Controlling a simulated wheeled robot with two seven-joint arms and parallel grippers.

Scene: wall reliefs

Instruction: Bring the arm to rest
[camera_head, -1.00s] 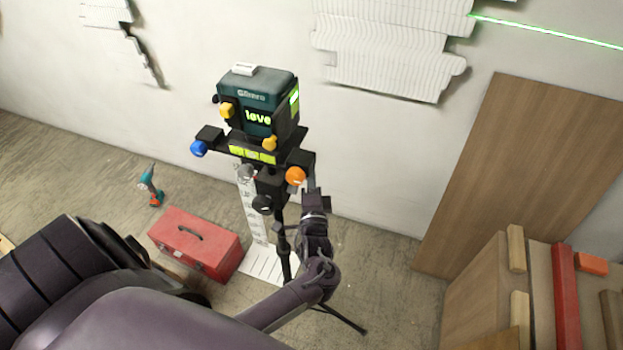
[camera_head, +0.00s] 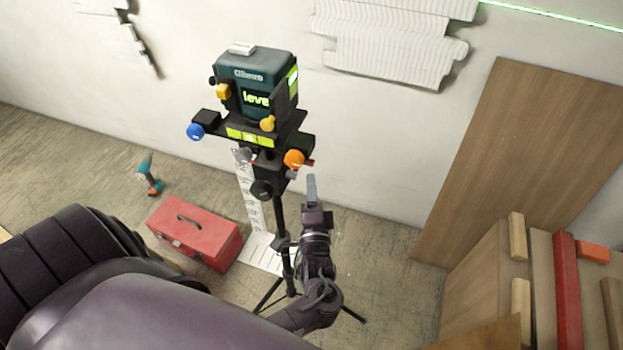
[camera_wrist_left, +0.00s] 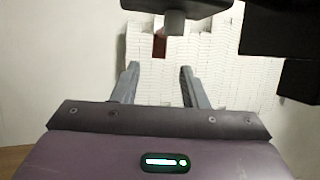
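My left gripper (camera_head: 311,190) is just below and right of the laser level's tripod head in the head view. In the left wrist view my left gripper (camera_wrist_left: 158,85) has its two fingers spread apart with nothing between them. The green laser level (camera_head: 258,82) sits upright on the black tripod (camera_head: 278,215), and its screen reads "level". An orange knob (camera_head: 293,159) is just above my fingertips, with a visible gap. A blue knob (camera_head: 195,131) and yellow knobs show on the left and front of the device. My right gripper is not in view.
A red toolbox (camera_head: 195,232) and a teal drill (camera_head: 149,175) lie on the floor at left. A brown board (camera_head: 515,165) leans on the wall at right, near stacked timber (camera_head: 567,300). White relief panels (camera_head: 390,50) hang on the wall, with a green laser line at upper right.

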